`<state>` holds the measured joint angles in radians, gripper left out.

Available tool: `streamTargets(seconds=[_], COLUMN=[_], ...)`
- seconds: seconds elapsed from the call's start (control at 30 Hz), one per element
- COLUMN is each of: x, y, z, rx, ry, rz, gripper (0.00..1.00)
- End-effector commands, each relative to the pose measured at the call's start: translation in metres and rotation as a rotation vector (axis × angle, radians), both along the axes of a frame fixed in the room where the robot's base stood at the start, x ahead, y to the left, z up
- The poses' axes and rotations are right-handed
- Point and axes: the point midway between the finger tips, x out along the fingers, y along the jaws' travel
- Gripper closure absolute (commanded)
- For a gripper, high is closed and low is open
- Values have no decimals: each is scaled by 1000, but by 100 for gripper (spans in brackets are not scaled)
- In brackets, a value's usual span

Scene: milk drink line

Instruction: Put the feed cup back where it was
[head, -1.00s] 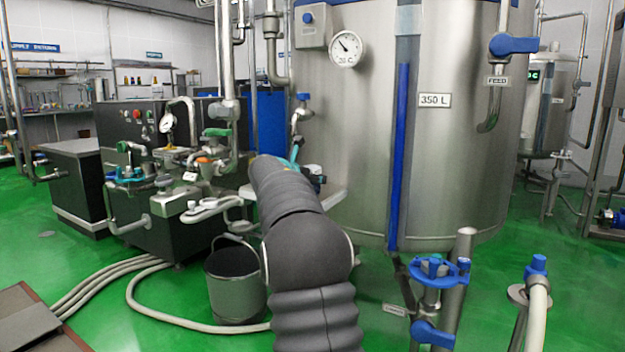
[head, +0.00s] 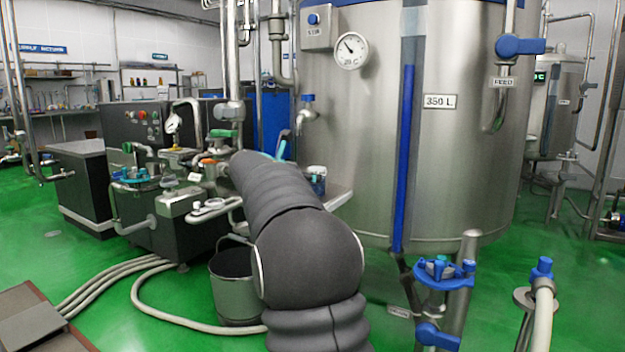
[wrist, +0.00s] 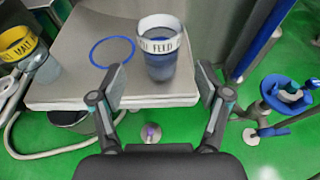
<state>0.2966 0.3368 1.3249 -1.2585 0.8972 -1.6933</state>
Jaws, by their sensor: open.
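The feed cup (wrist: 162,62) is a blue-grey see-through cup with a white rim band lettered FEED. In the wrist view it stands upright on a pale metal shelf (wrist: 70,88). A blue ring mark (wrist: 112,52) lies empty on the shelf, left of the cup and apart from it. My gripper (wrist: 161,80) is open and empty, with one finger on each side of the near side of the cup and no visible contact. In the head view the cup (head: 317,183) shows partly past my arm, against the tank; my gripper is mostly hidden there.
A yellow-banded cup (wrist: 28,55) is at the left of the wrist view. The large steel tank (head: 465,160) rises behind the shelf. A blue-handled valve (head: 440,272) stands at the right. A bucket (head: 232,290) and hoses lie on the green floor below.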

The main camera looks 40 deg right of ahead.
Motion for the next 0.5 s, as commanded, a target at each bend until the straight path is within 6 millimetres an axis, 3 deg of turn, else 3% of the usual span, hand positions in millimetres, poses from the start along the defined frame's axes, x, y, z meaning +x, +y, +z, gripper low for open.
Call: streamTargets(seconds=[0.2,0.5], x=[-11,-15], y=[28,37], z=[10,12], rx=[0,0], ry=[-1,0], rz=[2,0], gripper=[24,24])
